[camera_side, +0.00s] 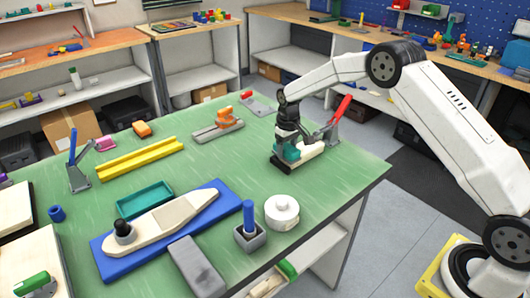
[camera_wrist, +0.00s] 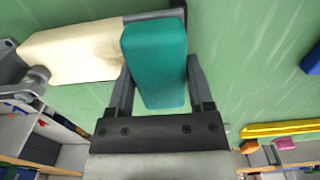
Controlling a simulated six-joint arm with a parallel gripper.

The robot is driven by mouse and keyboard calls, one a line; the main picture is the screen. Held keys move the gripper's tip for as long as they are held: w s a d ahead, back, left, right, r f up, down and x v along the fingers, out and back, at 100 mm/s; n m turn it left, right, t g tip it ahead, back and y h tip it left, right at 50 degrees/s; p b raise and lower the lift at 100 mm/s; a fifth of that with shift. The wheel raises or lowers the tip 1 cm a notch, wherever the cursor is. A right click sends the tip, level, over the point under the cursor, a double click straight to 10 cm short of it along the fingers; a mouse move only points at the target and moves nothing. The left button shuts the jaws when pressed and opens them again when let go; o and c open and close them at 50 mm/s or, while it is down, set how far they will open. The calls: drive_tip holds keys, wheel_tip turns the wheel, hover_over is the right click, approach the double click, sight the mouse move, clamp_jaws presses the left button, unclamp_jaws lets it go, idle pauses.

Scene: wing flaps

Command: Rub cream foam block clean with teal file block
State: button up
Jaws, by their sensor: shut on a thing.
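The teal file block (camera_wrist: 155,60) is held between the two fingers of my gripper (camera_wrist: 160,80), which is shut on it. In the side view my gripper (camera_side: 287,152) points down near the table's right corner, and the teal block shows low between its fingers. The cream foam block (camera_wrist: 70,52) lies left of the teal block in the wrist view, with a brownish smudge near its right end. The teal block overlaps that right end; I cannot tell whether they touch. In the side view the cream block (camera_side: 313,151) shows right of my gripper, partly hidden.
A toggle clamp with a red handle (camera_side: 339,110) stands beside the cream block. A dark bar (camera_wrist: 155,14) lies at the block's other end. An orange-topped grey fixture (camera_side: 218,125), yellow rail (camera_side: 140,158) and white round pot (camera_side: 282,212) stand apart. Green table is clear between.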

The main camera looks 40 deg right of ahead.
sight(301, 148)
drive_tip(key=d, duration=0.6)
drive_tip(key=shift+d, duration=0.25)
drive_tip(key=shift+a, duration=3.55)
drive_tip(key=shift+d+r, duration=0.1)
drive_tip(key=shift+r, duration=3.95)
drive_tip(key=shift+s, duration=0.1)
